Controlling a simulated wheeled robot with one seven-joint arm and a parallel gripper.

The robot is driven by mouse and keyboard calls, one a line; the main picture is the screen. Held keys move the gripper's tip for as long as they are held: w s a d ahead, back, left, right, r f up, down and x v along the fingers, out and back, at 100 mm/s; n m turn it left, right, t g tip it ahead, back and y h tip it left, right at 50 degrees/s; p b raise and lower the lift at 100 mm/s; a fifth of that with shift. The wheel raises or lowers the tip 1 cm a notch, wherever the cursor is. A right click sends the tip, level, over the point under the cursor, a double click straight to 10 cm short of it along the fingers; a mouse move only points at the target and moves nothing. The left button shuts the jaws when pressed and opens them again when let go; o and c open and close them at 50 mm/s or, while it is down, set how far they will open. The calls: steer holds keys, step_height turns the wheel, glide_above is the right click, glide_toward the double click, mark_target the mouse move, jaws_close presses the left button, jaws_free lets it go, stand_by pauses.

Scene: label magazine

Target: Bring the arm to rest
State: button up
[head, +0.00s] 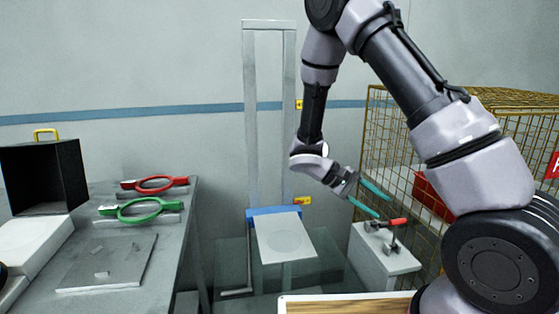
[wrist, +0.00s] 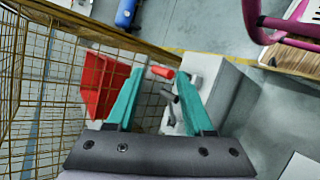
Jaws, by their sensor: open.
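My gripper (head: 369,199) has teal fingers and is open, with nothing between them. In the head view it hangs above and slightly left of a white block that bears a toggle clamp with a red handle (head: 391,222). It also shows in the wrist view (wrist: 155,100), fingers spread apart. Beyond the fingers there, the red-handled clamp (wrist: 166,75) shows near the white block (wrist: 215,90), seemingly apart from them. My arm is bent, reaching down from the upper right of the head view.
A wire cage (head: 388,130) with a red thing (head: 436,195) inside stands close to the right of my gripper. A tall frame with a white plate (head: 288,238) stands left of it. A grey table (head: 185,225) at left bears red (head: 155,184) and green (head: 140,210) ring-handled tools.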

steer(key=s+r+m+t+y, duration=0.3)
steer(key=s+r+t+y, duration=0.2)
steer(key=r, duration=0.9)
steer(key=s+a+r+m+t+y, duration=0.1)
steer(key=s+r+m+t+y, duration=0.2)
steer(key=r, duration=1.2)
steer(key=s+t+y, duration=0.2)
steer(key=s+y, duration=0.2)
steer(key=y, duration=0.1)
steer(key=shift+a+m, duration=0.25)
steer(key=shift+m, duration=0.15)
